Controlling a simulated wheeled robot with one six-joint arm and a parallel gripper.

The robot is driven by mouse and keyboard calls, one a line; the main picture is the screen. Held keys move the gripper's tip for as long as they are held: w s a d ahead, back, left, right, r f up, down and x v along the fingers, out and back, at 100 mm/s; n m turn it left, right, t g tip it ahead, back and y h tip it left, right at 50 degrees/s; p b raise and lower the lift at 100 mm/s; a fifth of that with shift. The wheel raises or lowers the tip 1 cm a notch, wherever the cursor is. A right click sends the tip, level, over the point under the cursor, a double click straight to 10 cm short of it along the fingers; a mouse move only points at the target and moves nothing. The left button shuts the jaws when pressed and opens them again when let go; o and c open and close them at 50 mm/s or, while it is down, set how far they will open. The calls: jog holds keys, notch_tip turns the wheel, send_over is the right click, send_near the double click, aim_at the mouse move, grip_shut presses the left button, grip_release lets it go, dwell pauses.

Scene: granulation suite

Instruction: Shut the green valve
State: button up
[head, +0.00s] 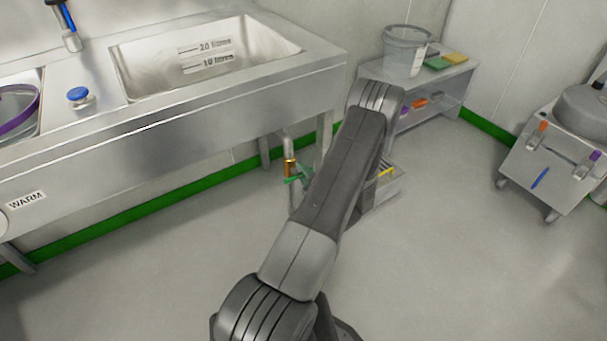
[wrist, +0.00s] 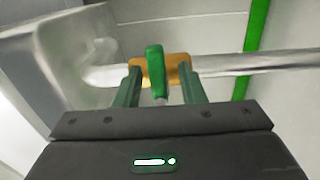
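The green valve has a green lever handle (wrist: 155,68) on a brass body (wrist: 178,70), set in a grey metal pipe (wrist: 255,62). In the wrist view the lever stands between the two green fingers of my gripper (wrist: 160,80), with a gap on each side. The gripper is open, and its fingertips reach the brass body in the picture; I cannot tell whether they touch it. In the head view the brass body (head: 290,166) shows below the sink, with green at its lower end; my arm hides most of my gripper.
A steel sink bench (head: 180,135) stands at the left, its leg (head: 324,135) close to the valve. A low shelf (head: 438,90) with a clear bucket (head: 405,50) is behind my arm. A grey cart (head: 545,175) stands at the right. The floor between is clear.

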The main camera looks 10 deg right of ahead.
jog(key=p+v, duration=0.1)
jog(key=v, duration=1.2)
jog(key=shift+s+p, duration=0.35)
jog(key=shift+s, duration=0.05)
jog(key=shift+d, duration=0.1)
jog(key=b+x, duration=0.1)
jog(key=x, duration=1.2)
jog(key=shift+w+b, duration=0.35)
jog(key=shift+w, duration=0.05)
jog(key=shift+s, duration=0.1)
